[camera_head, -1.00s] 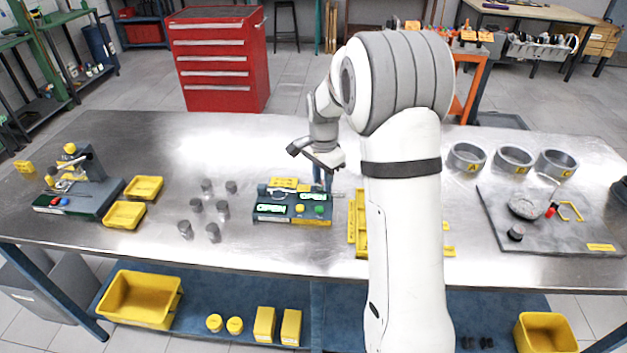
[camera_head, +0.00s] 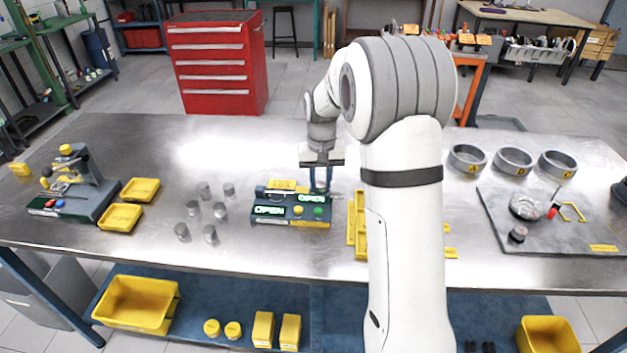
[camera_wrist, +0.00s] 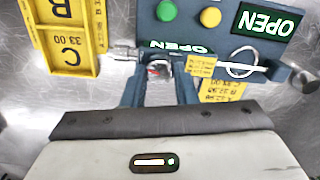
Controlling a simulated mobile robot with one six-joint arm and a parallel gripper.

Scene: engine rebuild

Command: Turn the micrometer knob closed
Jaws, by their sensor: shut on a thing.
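The micrometer fixture (camera_head: 290,211) is a dark teal box on the steel table, with two lit displays reading "OPEN", a yellow button and a green button. It also shows upside down at the top of the wrist view (camera_wrist: 215,60). My gripper (camera_head: 320,188) points down at the fixture's back right. In the wrist view my gripper (camera_wrist: 158,66) has its two blue fingers on either side of the micrometer knob (camera_wrist: 159,69), shut on it. The fingers hide part of the knob. A thin metal shaft runs sideways beyond both fingers.
A yellow lettered tray (camera_wrist: 70,35) lies close beside the fixture, partly behind my arm in the head view. Several grey metal cylinders (camera_head: 211,233) stand left of the fixture. Rings marked A, B and C (camera_head: 514,159) and a dark mat (camera_head: 560,235) lie at right.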

